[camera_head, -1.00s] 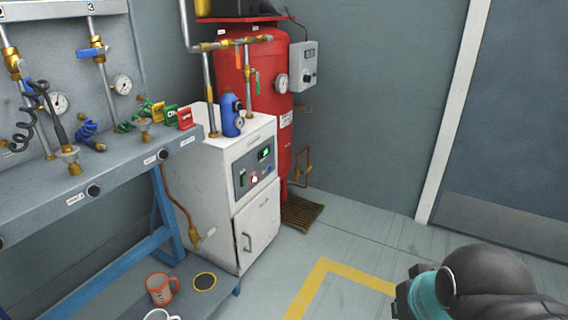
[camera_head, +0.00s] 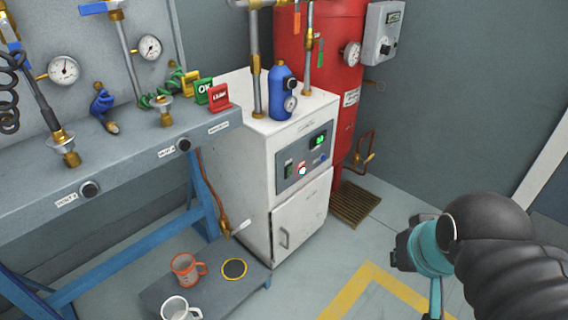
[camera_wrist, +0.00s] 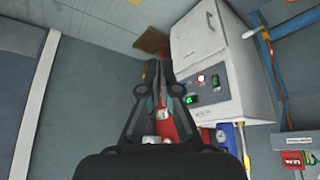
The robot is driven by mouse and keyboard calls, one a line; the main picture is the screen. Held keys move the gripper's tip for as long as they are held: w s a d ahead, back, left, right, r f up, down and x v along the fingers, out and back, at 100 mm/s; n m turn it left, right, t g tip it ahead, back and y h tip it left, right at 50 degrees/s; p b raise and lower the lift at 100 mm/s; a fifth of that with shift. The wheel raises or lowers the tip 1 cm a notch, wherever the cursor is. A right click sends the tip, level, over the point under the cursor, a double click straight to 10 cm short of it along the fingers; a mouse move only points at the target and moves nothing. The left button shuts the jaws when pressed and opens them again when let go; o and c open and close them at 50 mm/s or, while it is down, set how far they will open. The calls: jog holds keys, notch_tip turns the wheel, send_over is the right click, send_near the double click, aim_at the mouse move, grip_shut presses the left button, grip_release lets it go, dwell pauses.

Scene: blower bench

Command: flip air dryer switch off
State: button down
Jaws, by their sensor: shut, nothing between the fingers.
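The air dryer is a white cabinet (camera_head: 302,215) right of the bench, with a dark control panel (camera_head: 304,158) on its upper front. The panel has a lit green display (camera_head: 319,141), a lit white-red lamp (camera_head: 302,171), a small dark switch with green on it (camera_head: 288,170) at its left and a blue knob (camera_head: 323,157). The switch position is too small to tell. In the wrist view the panel (camera_wrist: 205,88) lies right of my gripper (camera_wrist: 158,66), which is shut and empty. In the head view my gripper (camera_head: 402,250) is at the lower right, apart from the cabinet.
A red tank (camera_head: 325,70) stands behind the cabinet, with a grey control box (camera_head: 384,35). A blue filter (camera_head: 282,95) and pipes stand on the cabinet. The bench (camera_head: 150,165) is at left, mugs (camera_head: 186,268) on a low shelf. Floor before the cabinet is clear.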

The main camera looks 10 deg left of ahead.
jog(key=w+a+f+m+y, duration=0.2)
jog(key=w+a+m, duration=0.1)
jog(key=w+m, duration=0.5)
jog(key=w+a+f+m+y+b, duration=0.1)
jog(key=w+a+f+m+y, duration=0.2)
jog(key=w+m, duration=0.6)
jog(key=w+a+f+m+y, duration=0.3)
jog(key=w+m, duration=0.5)
jog(key=w, duration=0.5)
jog(key=shift+w+a+f+m+t+b, duration=0.2)
jog(key=shift+a+f+m+t+b, duration=0.1)
jog(key=shift+m+t+b, duration=0.1)
send_near(290, 172)
jog(key=x, duration=0.5)
jog(key=shift+s+d+f+b, duration=0.25)
jog(key=shift+f+b, duration=0.1)
jog(key=shift+f, duration=0.1)
jog(key=shift+w+a, duration=0.45)
jog(key=shift+a, duration=0.15)
